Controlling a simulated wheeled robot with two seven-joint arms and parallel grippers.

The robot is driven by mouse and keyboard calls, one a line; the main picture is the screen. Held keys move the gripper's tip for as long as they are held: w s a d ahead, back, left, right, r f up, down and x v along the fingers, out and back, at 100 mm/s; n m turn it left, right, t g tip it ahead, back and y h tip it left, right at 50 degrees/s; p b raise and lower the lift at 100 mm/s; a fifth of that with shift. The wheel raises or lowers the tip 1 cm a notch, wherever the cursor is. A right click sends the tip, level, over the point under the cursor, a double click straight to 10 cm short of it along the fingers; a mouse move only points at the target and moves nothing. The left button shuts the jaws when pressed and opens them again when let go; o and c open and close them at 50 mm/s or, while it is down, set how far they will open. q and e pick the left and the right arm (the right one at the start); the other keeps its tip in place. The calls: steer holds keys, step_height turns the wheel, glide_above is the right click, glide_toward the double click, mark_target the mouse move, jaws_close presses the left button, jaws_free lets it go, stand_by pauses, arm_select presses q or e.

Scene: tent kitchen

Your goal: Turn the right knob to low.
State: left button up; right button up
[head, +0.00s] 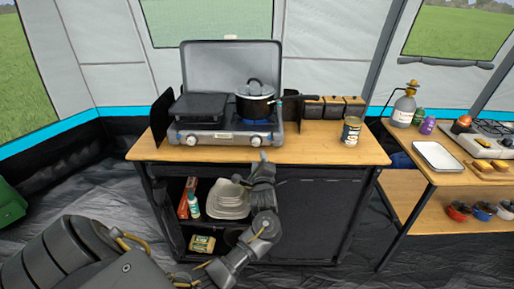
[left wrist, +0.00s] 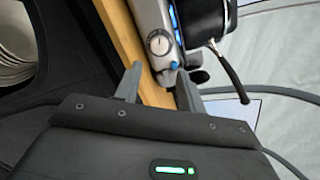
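A two-burner camp stove (head: 224,133) with its lid raised stands on a wooden counter. Its right knob (head: 255,141) is on the front panel below a black pot (head: 254,104); the left knob (head: 192,140) is farther left. My left gripper (head: 264,158) is just in front of the right knob, low at the counter's front edge. In the left wrist view a round knob (left wrist: 159,42) shows beyond the fingertips. The left gripper (left wrist: 157,82) is open there, with nothing between its fingers. The knob is apart from them. My right gripper is not in view.
A can (head: 351,130) and several dark canisters (head: 333,107) stand right of the stove. The pot handle (head: 300,97) sticks out to the right. Shelves below hold bowls (head: 229,200) and bottles. A side table with a white tray (head: 438,156) is at the right.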

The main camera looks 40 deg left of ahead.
mark_target(257, 144)
arm_select(q)
steer(key=x, duration=0.8)
steer(key=shift+w+a, duration=0.2)
steer(key=shift+a, duration=0.05)
steer(key=shift+w+a, duration=0.4)
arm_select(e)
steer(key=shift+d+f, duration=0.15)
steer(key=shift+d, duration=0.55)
